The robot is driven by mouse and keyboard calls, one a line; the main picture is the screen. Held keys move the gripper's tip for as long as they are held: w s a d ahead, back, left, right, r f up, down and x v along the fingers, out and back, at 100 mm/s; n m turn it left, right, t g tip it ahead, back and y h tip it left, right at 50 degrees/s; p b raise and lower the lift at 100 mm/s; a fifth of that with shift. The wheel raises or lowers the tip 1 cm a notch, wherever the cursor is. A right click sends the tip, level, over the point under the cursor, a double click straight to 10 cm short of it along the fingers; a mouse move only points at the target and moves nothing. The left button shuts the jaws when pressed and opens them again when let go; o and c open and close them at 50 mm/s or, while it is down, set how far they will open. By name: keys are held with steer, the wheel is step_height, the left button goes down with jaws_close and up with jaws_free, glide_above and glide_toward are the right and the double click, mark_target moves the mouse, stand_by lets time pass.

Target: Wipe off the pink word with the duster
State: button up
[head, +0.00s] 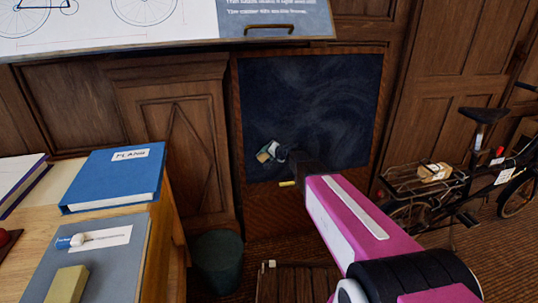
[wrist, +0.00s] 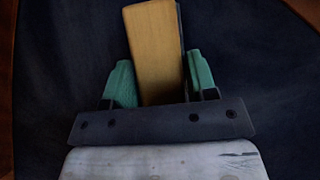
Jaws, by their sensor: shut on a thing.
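My gripper (head: 272,151) is at the lower left of the dark chalkboard (head: 335,110), in front of its face. Its green fingers are shut on the duster, a wooden-backed block (wrist: 153,45) in the wrist view; its small pale end also shows in the head view (head: 263,156). The duster is at or very near the board; I cannot tell whether it touches. The board shows faint, pale smears. I see no pink word on its visible part; the gripper and arm hide a patch at the lower middle.
A desk on the left holds a blue binder (head: 117,176), a grey folder with a yellowish block (head: 67,284) and a marker-like item. A bicycle (head: 440,190) is on the right. A drawing board (head: 200,40) overhangs above.

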mark_target(301, 147)
steer(key=shift+w+a+f, duration=0.1)
steer(key=shift+w+a, duration=0.05)
steer(key=shift+w, duration=0.4)
steer(key=shift+w+d, duration=0.2)
steer(key=shift+d, duration=0.7)
steer(key=shift+w+d, duration=0.15)
steer(key=shift+d, duration=0.7)
steer(key=w+d, duration=0.3)
steer(key=d, duration=0.7)
steer(key=shift+w+d, duration=0.15)
steer(key=shift+w, duration=0.1)
steer(key=shift+w+d, duration=0.2)
steer(key=shift+d, duration=0.6)
steer(key=shift+w+d, duration=0.2)
steer(key=shift+d, duration=0.6)
steer(key=shift+s, duration=0.1)
